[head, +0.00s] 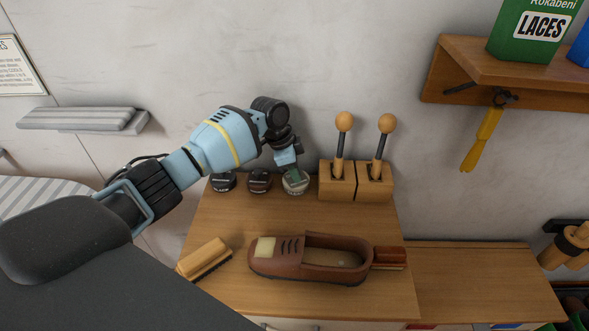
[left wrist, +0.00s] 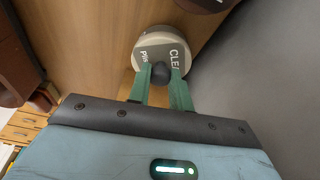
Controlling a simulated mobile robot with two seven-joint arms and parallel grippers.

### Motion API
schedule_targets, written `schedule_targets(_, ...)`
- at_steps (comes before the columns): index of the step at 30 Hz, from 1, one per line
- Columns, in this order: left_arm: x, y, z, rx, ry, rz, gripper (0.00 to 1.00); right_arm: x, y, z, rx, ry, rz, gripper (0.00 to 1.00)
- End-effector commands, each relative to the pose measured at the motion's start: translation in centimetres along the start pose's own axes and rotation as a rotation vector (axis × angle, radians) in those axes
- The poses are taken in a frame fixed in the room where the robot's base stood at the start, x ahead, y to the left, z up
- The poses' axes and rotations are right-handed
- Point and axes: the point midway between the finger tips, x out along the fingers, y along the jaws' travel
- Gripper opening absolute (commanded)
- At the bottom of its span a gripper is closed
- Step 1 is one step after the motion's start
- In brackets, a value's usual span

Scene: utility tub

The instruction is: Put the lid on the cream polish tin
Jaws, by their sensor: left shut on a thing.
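The cream polish tin (head: 296,188) stands at the right end of a row of tins at the back of the wooden bench. In the left wrist view, a round lid (left wrist: 151,55) with a grey label and a dark knob (left wrist: 160,74) is over the tin, whose pale rim (left wrist: 137,42) shows around it. My left gripper (head: 293,174) points down at the tin. Its green fingers (left wrist: 160,84) are shut on the lid's knob. I cannot tell whether the lid is fully seated or slightly above the tin. My right gripper is not in view.
A dark brown tin (head: 259,181) and a black tin (head: 223,182) stand left of the cream tin. A wooden block (head: 338,187) with two knobbed handles stands close on its right. A brown shoe (head: 276,262) and brushes lie in front. The bench between is clear.

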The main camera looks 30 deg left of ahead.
Motion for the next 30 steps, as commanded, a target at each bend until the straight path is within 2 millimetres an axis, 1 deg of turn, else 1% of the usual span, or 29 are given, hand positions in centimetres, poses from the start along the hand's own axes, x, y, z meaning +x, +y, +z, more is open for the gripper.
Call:
schedule_targets(27,0.02,0.01,-0.05,0.0,0.001,0.0,0.0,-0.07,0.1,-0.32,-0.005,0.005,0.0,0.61)
schedule_targets(28,0.02,0.01,-0.05,0.0,0.001,0.0,0.22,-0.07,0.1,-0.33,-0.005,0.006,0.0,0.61)
schedule_targets(30,0.02,0.01,-0.05,0.0,0.001,0.0,0.31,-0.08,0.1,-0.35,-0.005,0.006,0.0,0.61)
